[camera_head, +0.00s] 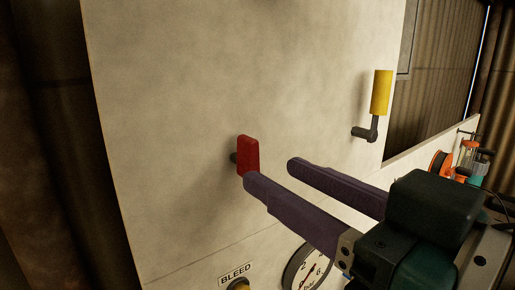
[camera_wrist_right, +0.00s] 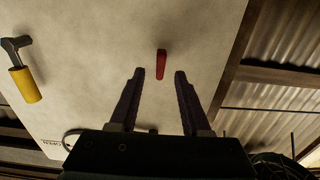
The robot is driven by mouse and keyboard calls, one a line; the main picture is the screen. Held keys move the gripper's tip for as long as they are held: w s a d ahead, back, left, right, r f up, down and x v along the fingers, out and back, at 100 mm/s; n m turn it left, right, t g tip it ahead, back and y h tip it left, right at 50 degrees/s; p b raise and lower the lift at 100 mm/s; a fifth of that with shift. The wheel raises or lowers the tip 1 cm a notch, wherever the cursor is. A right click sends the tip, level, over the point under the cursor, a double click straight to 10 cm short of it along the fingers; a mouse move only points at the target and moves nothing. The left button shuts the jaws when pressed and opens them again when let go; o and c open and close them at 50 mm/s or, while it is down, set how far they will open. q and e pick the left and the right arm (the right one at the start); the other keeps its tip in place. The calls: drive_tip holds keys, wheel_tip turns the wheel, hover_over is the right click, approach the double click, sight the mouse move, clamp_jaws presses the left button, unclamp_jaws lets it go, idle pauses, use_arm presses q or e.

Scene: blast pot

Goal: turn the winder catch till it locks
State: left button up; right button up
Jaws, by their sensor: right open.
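A red catch (camera_head: 248,157), a flat bar on a short dark stem, sticks out from a pale panel and stands roughly upright. It also shows in the right wrist view (camera_wrist_right: 161,64), just past the fingertips and between their lines. My right gripper (camera_head: 271,171) is open and empty, its two dark purple fingers pointing at the panel. In the head view the nearer fingertip overlaps the lower edge of the red catch; I cannot tell whether they touch. No label shows on the catch. My left gripper is not in view.
A yellow handle (camera_head: 381,93) on a dark crank juts from the pale panel (camera_head: 180,110) at the upper right. Below are a round gauge (camera_head: 304,268) and a BLEED label (camera_head: 236,274) above a yellowish knob. Orange and clear items stand at the far right.

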sight(256, 164)
drive_tip(key=shift+p+x, duration=0.55)
drive_tip(key=shift+x, duration=1.7)
drive_tip(key=shift+f, duration=0.1)
clamp_jaws()
